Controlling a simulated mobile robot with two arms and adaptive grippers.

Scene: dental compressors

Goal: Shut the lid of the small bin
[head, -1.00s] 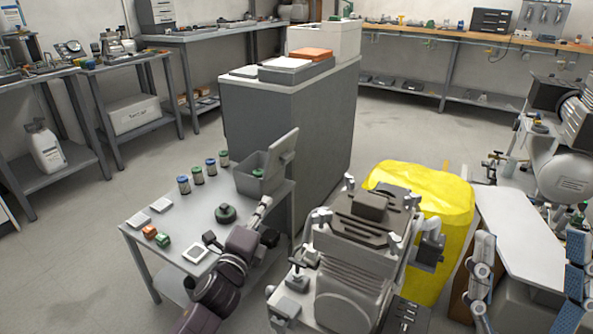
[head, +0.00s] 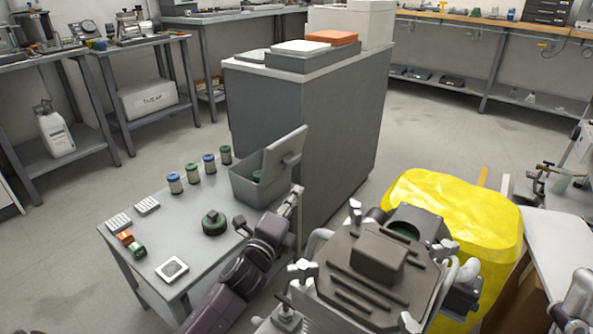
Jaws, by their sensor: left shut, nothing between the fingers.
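The small bin (head: 246,186) is a grey box at the back right corner of the small grey table (head: 190,240). Its lid (head: 284,153) stands open, tilted up on the bin's right side. A dark green thing shows inside the bin. My left gripper (head: 297,191) is shut and empty, just right of the bin and below the lid's outer face. A small gap seems to show between gripper and lid, but I cannot tell if they touch. My right gripper is not in view.
Several capped jars (head: 192,173) stand left of the bin. A dark green round part (head: 214,223) lies mid-table. A tall grey cabinet (head: 330,130) stands behind the bin. A compressor (head: 370,270) and a yellow-covered object (head: 450,215) crowd the right.

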